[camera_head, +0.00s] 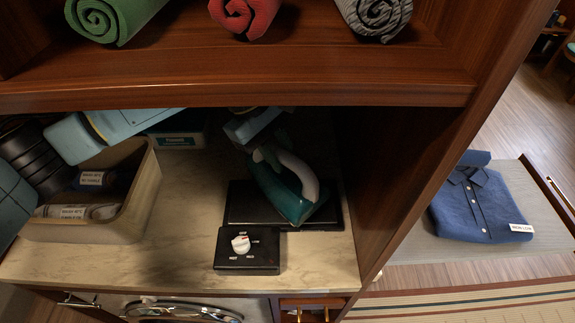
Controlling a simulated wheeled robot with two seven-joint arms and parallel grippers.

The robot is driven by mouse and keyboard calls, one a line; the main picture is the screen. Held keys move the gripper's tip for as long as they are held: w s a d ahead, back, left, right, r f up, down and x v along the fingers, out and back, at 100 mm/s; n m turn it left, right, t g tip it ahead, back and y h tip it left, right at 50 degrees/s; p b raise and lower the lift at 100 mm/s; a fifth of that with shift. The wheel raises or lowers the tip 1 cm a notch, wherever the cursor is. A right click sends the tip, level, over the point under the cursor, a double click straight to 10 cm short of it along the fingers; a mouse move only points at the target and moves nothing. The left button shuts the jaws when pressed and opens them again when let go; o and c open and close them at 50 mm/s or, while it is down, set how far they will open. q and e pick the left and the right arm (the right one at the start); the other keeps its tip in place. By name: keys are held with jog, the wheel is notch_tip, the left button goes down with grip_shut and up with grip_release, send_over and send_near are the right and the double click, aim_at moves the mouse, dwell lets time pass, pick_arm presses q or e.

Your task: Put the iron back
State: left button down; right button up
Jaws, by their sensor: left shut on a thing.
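The iron (285,195) has a teal body and a pale handle. It is over the black rest plate (238,206) on the counter inside the cabinet, and looks tilted with one end low towards the plate. I cannot tell whether it touches the plate. My left gripper (267,152) reaches in from the left under the shelf and is shut on the iron, at the rear of its handle. The fingertips are partly hidden and dark. In front of the plate is a black control box (248,262) with a white dial. My right gripper is not in view.
A wooden shelf (240,80) with rolled towels hangs low above. The cabinet's right wall (400,170) is close to the plate. A folded blue shirt (475,205) lies on a board outside, right.

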aim_at(287, 163)
pick_arm(q)
jog(key=shift+s+d+r+p, duration=0.1)
jog(key=shift+s+d+p, duration=0.25)
jog(key=shift+s, duration=0.35)
jog(key=shift+s+d+r+p, duration=0.1)
jog(key=shift+s+d+p, duration=0.2)
jog(key=shift+s, duration=0.4)
jog(key=shift+d+f, duration=0.1)
jog(key=shift+f, duration=0.75)
jog(key=shift+f, duration=0.15)
jog(key=c, duration=1.2)
grip_release()
